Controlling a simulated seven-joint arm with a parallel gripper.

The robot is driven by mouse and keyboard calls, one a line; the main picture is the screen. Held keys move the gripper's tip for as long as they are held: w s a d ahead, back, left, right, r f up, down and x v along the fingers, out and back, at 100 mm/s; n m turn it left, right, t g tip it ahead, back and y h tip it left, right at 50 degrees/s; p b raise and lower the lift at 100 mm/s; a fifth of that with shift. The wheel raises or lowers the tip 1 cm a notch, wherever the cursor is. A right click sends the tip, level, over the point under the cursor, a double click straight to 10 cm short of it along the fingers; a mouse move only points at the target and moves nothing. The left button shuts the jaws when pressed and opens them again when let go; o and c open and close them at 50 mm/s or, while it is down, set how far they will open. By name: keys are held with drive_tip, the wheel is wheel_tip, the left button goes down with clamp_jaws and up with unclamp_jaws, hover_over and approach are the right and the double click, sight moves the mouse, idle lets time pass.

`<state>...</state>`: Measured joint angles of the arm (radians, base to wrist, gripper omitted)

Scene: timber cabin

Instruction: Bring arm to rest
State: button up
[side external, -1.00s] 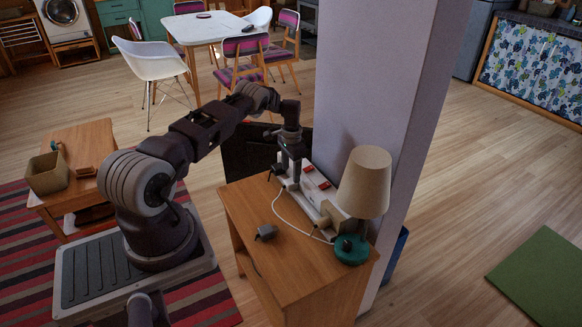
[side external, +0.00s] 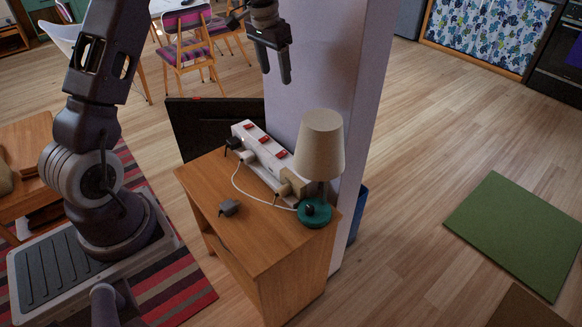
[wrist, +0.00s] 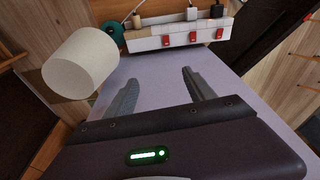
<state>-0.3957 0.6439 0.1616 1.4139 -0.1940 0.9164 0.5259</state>
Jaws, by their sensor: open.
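My gripper (side external: 277,78) is open and empty. It is raised above and behind the small wooden table, in front of the pale pillar. In the wrist view its two fingers (wrist: 158,92) are spread apart with nothing between them. The white power strip (side external: 262,160) with red switches lies on the table below, with plugs in it. It also shows at the top of the wrist view (wrist: 178,36). A loose grey plug (side external: 229,208) lies on the tabletop.
A lamp with a cream shade (side external: 320,146) and teal base stands at the table's (side external: 255,235) right end. The pillar (side external: 345,120) rises right behind the table. A dark panel (side external: 215,128) stands behind it. A green mat (side external: 520,230) lies on the open floor at right.

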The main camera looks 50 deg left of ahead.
drive_tip(key=s+d+r+t, duration=0.2)
drive_tip(key=s+d+r, duration=1.1)
drive_tip(key=s+d, duration=0.25)
drive_tip(key=s+d+f, duration=0.1)
drive_tip(key=s+d, duration=0.1)
drive_tip(key=s, duration=0.3)
drive_tip(key=s+d+t, duration=0.1)
drive_tip(key=s+d, duration=0.2)
drive_tip(key=s, duration=0.3)
drive_tip(key=s+d+f+m, duration=0.1)
drive_tip(key=s+d, duration=0.1)
drive_tip(key=s, duration=0.3)
drive_tip(key=shift+s+d+f, duration=0.3)
drive_tip(key=shift+s+f, duration=0.05)
